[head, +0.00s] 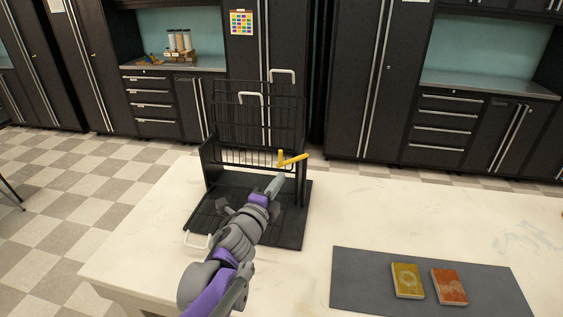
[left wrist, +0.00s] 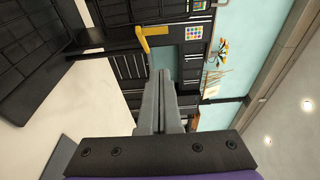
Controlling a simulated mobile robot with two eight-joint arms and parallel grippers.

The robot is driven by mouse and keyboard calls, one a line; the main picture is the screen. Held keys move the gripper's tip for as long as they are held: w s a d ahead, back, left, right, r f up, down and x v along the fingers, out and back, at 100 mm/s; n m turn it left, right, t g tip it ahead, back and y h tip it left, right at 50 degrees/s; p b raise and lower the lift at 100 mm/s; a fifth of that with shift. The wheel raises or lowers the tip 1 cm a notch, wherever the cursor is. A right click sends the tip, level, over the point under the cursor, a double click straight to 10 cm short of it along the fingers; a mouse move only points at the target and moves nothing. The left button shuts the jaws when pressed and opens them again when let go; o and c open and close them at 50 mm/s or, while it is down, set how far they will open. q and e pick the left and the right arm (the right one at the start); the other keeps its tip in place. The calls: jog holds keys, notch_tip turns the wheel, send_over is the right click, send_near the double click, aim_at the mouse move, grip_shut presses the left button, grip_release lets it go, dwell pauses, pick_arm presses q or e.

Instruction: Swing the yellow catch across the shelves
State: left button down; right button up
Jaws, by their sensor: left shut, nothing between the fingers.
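The yellow catch (head: 292,159) sits on the right side of the black rack (head: 302,190), with one short arm pointing up and a longer arm pointing right. It also shows in the left wrist view (left wrist: 152,31), near the top. Two black wire shelves (head: 262,115) with white handles stand raised at the back of the rack. A lower black shelf (head: 285,228) lies flat, its white handle at front left. My left gripper (head: 277,184) is shut and empty, just below the catch in the head view and apart from it. Its closed fingers show in the left wrist view (left wrist: 162,95).
The rack stands on a pale table (head: 160,220). A grey mat (head: 350,285) at the right holds a yellow bar (head: 407,281) and an orange-red bar (head: 449,287). The table between rack and mat is clear. Dark cabinets (head: 360,80) stand behind.

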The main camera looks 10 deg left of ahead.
aim_at(279, 164)
pick_arm(q)
jog(key=w+a, duration=0.1)
jog(key=w, duration=0.7)
jog(key=shift+a, duration=0.15)
pick_arm(e)
jog(key=shift+w+r, duration=0.25)
jog(key=shift+r, duration=0.25)
jog(key=shift+f, duration=0.1)
